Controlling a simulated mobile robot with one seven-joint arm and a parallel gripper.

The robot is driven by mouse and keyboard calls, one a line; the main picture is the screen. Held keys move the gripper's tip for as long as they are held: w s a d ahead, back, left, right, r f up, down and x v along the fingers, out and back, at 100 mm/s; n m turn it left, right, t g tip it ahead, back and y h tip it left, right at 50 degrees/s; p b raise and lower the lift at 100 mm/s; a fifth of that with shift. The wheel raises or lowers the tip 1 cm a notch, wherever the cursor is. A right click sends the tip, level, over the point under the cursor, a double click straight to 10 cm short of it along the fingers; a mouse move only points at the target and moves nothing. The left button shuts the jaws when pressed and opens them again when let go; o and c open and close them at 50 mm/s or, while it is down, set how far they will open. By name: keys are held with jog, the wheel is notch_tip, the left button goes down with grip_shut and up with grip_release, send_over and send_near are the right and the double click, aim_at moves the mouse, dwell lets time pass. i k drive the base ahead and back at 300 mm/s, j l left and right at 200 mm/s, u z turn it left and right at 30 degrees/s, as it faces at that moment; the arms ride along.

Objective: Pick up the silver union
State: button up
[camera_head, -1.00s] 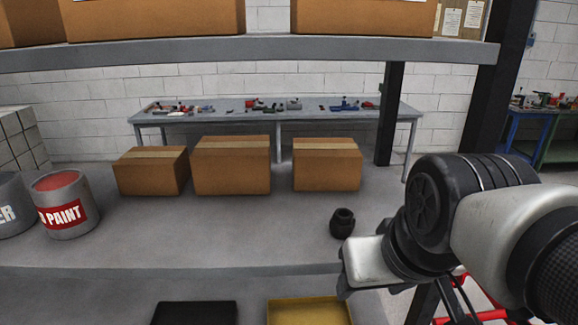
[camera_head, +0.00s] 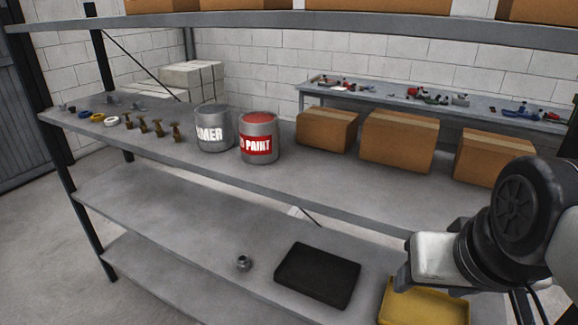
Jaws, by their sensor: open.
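A small silver union (camera_head: 243,262) stands on the lower shelf (camera_head: 190,245), left of a black tray. Nothing touches it. My gripper (camera_head: 410,276) is at the right of the view, over the front of the shelving and well to the right of the union. Its pale body shows, and its jaws are open with nothing seen between them. The fingertips are mostly hidden.
A black tray (camera_head: 317,275) and a yellow tray (camera_head: 425,305) lie on the lower shelf. Above, the middle shelf (camera_head: 330,185) carries paint cans (camera_head: 259,138), cardboard boxes (camera_head: 398,140) and several brass fittings (camera_head: 143,124). A dark post (camera_head: 62,175) stands at the left.

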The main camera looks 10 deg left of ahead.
aim_at(243, 261)
jog(key=k+j+u, duration=0.1)
jog(key=u, duration=0.35)
jog(key=j+u, duration=0.3)
jog(key=u, duration=0.15)
jog(key=k+l+u, duration=0.15)
jog(key=l, duration=0.25)
jog(key=k+l+u, duration=0.35)
jog(key=k+l, duration=0.2)
jog(key=l, duration=0.2)
jog(key=i+j, duration=1.4)
jog(key=i+j+z, duration=0.2)
jog(key=j+z, duration=0.15)
jog(key=z, duration=0.15)
jog(key=i+j+z, duration=0.15)
jog(key=j+z, duration=0.2)
jog(key=z, duration=1.6)
